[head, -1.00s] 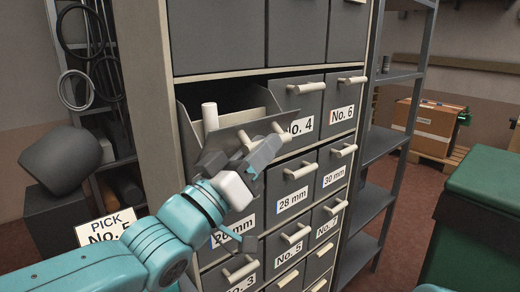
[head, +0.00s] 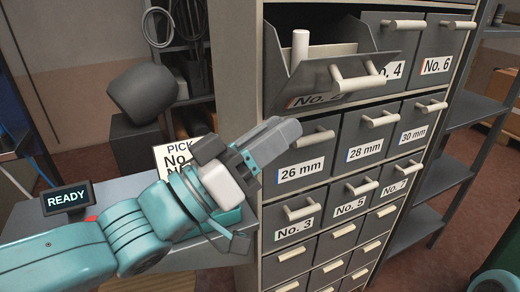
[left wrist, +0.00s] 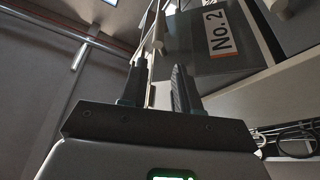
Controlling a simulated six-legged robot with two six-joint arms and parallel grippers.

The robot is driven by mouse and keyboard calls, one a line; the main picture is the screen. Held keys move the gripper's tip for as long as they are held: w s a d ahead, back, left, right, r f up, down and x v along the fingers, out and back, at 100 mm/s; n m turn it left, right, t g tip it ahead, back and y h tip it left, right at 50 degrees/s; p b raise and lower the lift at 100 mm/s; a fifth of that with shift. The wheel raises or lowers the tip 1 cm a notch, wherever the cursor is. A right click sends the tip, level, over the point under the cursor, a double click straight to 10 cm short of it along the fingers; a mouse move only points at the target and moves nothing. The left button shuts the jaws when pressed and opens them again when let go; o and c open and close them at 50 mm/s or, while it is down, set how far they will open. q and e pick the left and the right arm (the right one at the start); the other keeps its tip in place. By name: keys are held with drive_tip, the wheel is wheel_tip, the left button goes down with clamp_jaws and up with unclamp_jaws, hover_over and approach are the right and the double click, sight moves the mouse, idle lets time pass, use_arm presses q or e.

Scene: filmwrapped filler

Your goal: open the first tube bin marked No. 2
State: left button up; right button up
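The bin marked No. 2 (head: 318,83) is the top-left one of the labelled bins in the head view. It is tilted open, its front leaning out and its label facing downward. A pale upright tube (head: 300,47) shows inside. Its pale handle (head: 356,83) is free. The No. 2 label also shows in the left wrist view (left wrist: 224,34). My left gripper (head: 285,132) is below and left of this bin, near the 26 mm bin (head: 296,160). In the left wrist view its two fingers (left wrist: 157,85) are apart, with nothing between them. My right gripper is out of view.
The cabinet holds several shut bins, including No. 4 (head: 388,75), No. 6 (head: 440,55) and No. 3 (head: 299,217). A PICK sign (head: 178,150) and a READY display (head: 68,197) stand left. A grey shelf rack (head: 445,180) stands right.

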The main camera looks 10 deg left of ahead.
use_arm(q)
drive_tip(key=shift+v, duration=1.15)
